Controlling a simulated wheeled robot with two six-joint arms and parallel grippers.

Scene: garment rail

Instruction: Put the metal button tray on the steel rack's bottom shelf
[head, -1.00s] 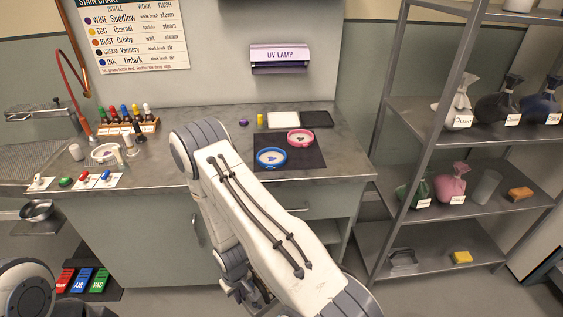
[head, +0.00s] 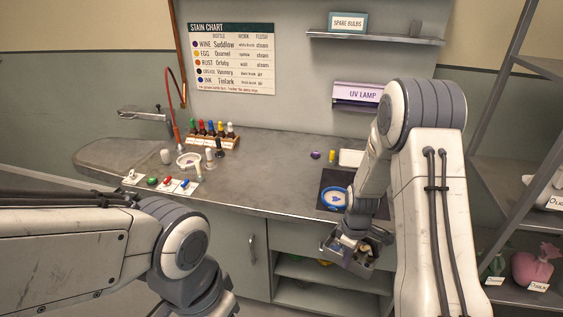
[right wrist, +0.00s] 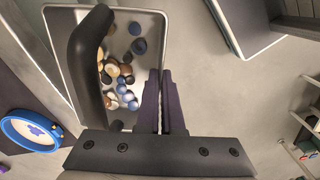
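The metal button tray (head: 349,262) hangs in the air in front of the counter in the head view. In the right wrist view the tray (right wrist: 66,85) holds several blue, tan, brown and white buttons. A dark curved bar (right wrist: 88,60) crosses over it. My right gripper (right wrist: 165,102) has its two fingers close together at the tray's side wall and appears to pinch it. In the head view my right gripper (head: 357,240) is partly hidden by the tray and arm. The steel rack (head: 510,180) stands at the right; its bottom shelf is out of view. My left gripper is out of frame.
Open shelves (head: 310,275) are under the counter. A pink bag (head: 534,266) sits on the rack's middle shelf.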

